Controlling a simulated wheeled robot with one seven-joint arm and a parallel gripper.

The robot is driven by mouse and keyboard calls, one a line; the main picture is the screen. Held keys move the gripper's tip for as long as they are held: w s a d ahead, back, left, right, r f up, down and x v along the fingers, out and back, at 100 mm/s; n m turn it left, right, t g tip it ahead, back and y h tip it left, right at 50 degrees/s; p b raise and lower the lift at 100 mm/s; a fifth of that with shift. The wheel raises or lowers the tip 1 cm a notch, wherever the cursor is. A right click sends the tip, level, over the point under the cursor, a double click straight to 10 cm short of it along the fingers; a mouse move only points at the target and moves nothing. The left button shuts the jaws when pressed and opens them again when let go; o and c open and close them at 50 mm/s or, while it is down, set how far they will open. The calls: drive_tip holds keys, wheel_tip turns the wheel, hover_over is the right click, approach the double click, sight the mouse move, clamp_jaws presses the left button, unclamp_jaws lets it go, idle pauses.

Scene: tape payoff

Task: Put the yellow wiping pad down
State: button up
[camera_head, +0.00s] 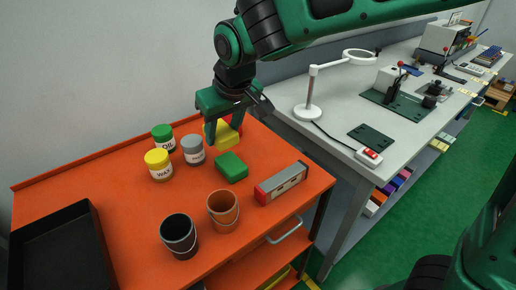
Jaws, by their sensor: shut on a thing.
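The yellow wiping pad (224,138) is between the fingers of my gripper (223,130), at the far right part of the orange cart top (120,200). My gripper points down and is shut on the pad. The fingers hide part of the pad. I cannot tell whether its underside touches the cart top. A green block (231,167) lies just in front of the pad.
A green-lidded tin (163,138), a yellow-lidded tin (158,165) and a grey tin (193,150) stand left of my gripper. A black bucket (179,236), a brown bucket (223,210) and a grey-red box (281,184) stand nearer. A black tray (98,226) is at left. A grey bench (345,105) adjoins on the right.

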hover_over(257, 157)
drive_tip(key=s, duration=0.1)
drive_tip(key=f, duration=0.6)
drive_tip(key=shift+d, duration=0.3)
drive_tip(key=shift+d+f, duration=0.1)
drive_tip(key=shift+f, duration=1.95)
drive_tip(key=o, duration=1)
drive_tip(key=v, duration=1.2)
